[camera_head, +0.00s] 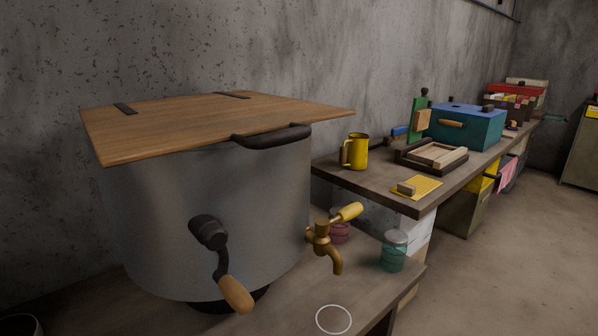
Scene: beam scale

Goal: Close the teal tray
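Neither of my grippers is in view.
A large grey pot (150,220) with a wooden board (210,120) on top, a crank and a brass tap (322,240) fills the left foreground. A yellow mug (358,150), dark-framed wooden tray (405,163) and yellow mat (428,187) lie nearer on the workbench (375,184). Floor at right is clear.

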